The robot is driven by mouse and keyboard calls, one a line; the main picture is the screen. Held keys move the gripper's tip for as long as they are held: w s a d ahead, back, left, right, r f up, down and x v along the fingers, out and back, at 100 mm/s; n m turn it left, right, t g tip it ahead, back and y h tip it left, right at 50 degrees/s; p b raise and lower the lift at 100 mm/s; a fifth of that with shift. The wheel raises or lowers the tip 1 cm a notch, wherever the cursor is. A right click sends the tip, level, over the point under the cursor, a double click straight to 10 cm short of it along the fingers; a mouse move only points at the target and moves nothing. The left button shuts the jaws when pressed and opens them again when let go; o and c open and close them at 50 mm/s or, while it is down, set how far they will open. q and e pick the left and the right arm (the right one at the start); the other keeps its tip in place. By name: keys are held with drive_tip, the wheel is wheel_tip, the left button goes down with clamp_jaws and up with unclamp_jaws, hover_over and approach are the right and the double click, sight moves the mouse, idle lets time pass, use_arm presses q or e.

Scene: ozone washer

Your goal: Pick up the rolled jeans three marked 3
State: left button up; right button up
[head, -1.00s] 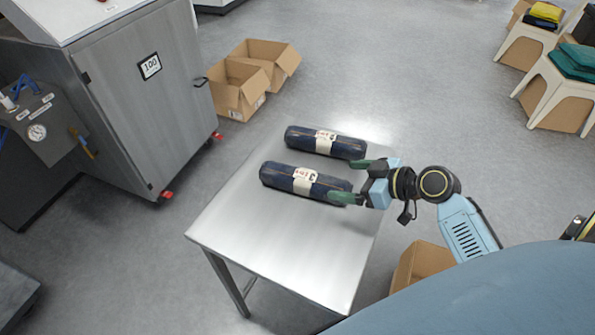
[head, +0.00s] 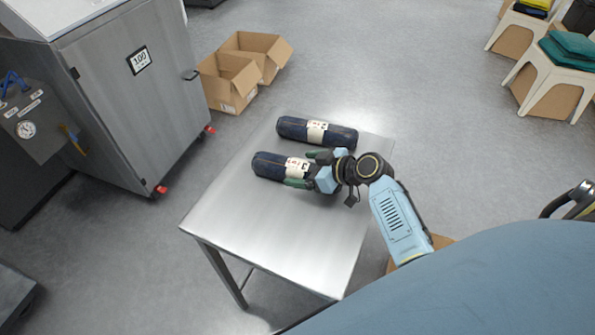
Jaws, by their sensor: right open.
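Two dark blue rolled jeans with white paper labels lie on the steel table (head: 250,240). The nearer roll (head: 268,165) has a label with red marks and what looks like a 3. The farther roll (head: 342,135) lies behind it, roughly parallel; its label is too small to read surely. My right gripper (head: 305,169) is open at the right part of the nearer roll, one green finger on its near side and one on its far side. The gripper hides the roll's right end. I cannot tell whether the fingers touch it. My left gripper is out of view.
A grey metal cabinet (head: 135,110) marked 100 stands at the left on red-footed casters. Open cardboard boxes (head: 228,85) sit on the floor behind the table. White stools (head: 550,72) with folded cloth stand at the upper right. The table's front left is clear.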

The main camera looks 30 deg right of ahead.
drive_tip(key=c, duration=1.3)
drive_tip(key=shift+c, duration=0.2)
drive_tip(key=shift+r, duration=0.1)
